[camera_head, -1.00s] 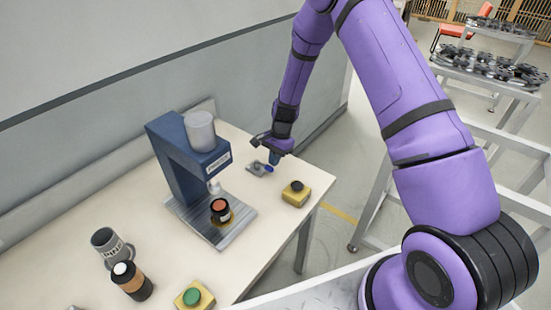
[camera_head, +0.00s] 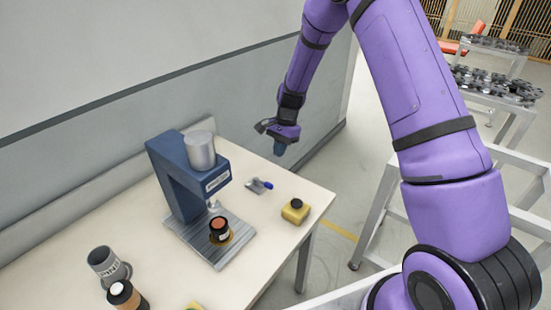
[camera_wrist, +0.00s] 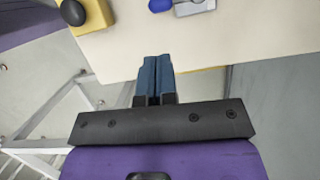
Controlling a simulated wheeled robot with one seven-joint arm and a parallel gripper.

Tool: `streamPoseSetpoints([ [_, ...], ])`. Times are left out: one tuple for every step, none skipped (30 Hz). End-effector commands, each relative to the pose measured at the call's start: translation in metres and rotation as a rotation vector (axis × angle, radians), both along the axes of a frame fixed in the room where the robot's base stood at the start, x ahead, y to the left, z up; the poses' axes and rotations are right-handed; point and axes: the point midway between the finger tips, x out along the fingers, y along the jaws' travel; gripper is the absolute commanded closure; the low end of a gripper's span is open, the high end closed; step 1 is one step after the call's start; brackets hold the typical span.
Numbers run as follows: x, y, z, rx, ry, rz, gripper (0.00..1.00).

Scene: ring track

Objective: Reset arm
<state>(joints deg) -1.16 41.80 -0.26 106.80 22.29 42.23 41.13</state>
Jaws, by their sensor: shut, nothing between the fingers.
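My gripper (camera_head: 280,147) hangs from my purple arm above the far right part of the cream table (camera_head: 290,256), fingers pointing down. In the wrist view its two blue fingers (camera_wrist: 156,78) lie together, shut, with nothing between them. A small grey device with a blue knob (camera_head: 259,185) lies on the table below and left of the gripper, apart from it. It also shows at the top of the wrist view (camera_wrist: 192,6).
A yellow box with a black button (camera_head: 295,211) sits near the right edge. A grey cup (camera_head: 104,262) and a dark bottle (camera_head: 124,295) stand front left. Grey metal frames (camera_head: 385,215) stand right.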

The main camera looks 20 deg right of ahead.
Motion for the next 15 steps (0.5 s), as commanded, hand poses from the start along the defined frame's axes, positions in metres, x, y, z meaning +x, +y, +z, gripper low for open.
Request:
streamPoseSetpoints([
  [0.001, -0.001, 0.002, 0.0, -0.001, 0.0, 1.0],
  [0.001, -0.001, 0.003, -0.001, -0.001, 0.0, 1.0],
  [0.001, -0.002, 0.004, -0.001, 0.0, -0.001, 1.0],
  [0.001, -0.002, 0.005, 0.0, -0.001, 0.0, 1.0],
  [0.001, -0.002, 0.006, -0.001, -0.002, 0.001, 1.0],
  [0.0, -0.002, 0.008, -0.001, -0.006, 0.004, 1.0],
  [0.0, -0.002, 0.011, -0.001, -0.01, 0.008, 1.0],
  [-0.001, -0.002, 0.016, -0.001, -0.015, 0.014, 1.0],
  [-0.002, -0.003, 0.023, -0.002, -0.024, 0.024, 1.0],
  [-0.003, -0.003, 0.03, -0.002, -0.033, 0.034, 1.0],
  [-0.005, -0.004, 0.038, -0.003, -0.043, 0.044, 1.0],
  [-0.008, -0.004, 0.05, -0.003, -0.058, 0.062, 1.0],
  [-0.01, -0.005, 0.059, -0.004, -0.069, 0.075, 1.0],
  [-0.013, -0.006, 0.069, -0.006, -0.081, 0.089, 1.0],
  [-0.017, -0.006, 0.081, -0.007, -0.097, 0.112, 1.0],
])
